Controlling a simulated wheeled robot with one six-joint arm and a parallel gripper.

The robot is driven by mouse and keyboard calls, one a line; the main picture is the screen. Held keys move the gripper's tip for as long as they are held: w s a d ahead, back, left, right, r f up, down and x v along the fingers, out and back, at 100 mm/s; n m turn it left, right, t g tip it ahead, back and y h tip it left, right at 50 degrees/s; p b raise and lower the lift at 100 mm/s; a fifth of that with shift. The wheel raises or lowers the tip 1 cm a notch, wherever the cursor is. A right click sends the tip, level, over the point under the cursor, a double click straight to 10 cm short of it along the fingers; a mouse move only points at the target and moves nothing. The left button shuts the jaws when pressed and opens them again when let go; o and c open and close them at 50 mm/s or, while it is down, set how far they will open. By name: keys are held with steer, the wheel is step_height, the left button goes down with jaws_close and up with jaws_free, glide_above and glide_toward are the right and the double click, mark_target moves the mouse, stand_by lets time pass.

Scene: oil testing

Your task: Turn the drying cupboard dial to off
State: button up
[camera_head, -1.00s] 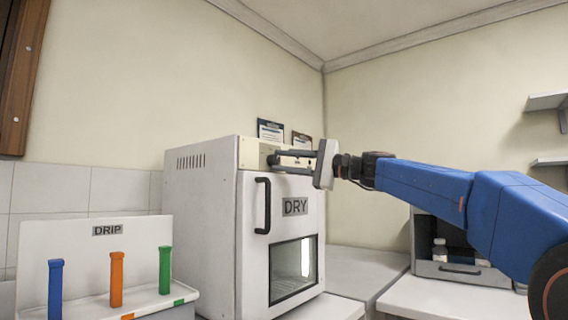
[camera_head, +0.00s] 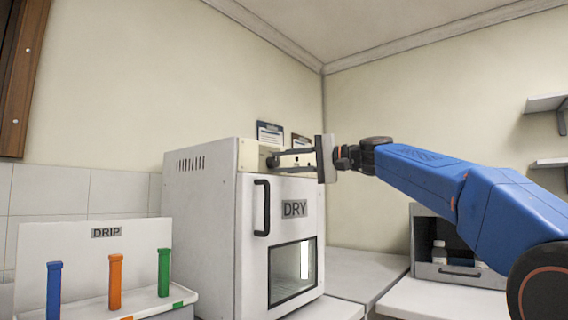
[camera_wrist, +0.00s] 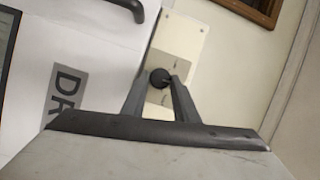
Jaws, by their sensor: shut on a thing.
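The drying cupboard (camera_head: 200,235) is a white box with a DRY label and a closed, windowed door. Its dial (camera_wrist: 159,77) is a dark round knob on the pale control panel (camera_wrist: 183,38) above the door. In the head view, my gripper (camera_head: 274,159) reaches the panel from the right, its fingers pointing at the panel. In the wrist view, my gripper (camera_wrist: 160,82) has its fingertips on both sides of the dial and is shut on it. The fingers partly cover the dial, and I cannot read its setting.
The cupboard's door handle (camera_head: 262,207) sticks out below the panel. A DRIP rack (camera_head: 85,250) with blue, orange and green tubes stands at the left. A grey open-fronted box (camera_head: 425,268) holding bottles stands on the right counter (camera_head: 440,297). Wall shelves (camera_head: 548,101) hang at far right.

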steer(key=o, duration=0.8)
steer(key=shift+c, duration=0.2)
steer(key=v, duration=1.7)
steer(key=shift+d, duration=0.25)
steer(key=shift+r, duration=0.1)
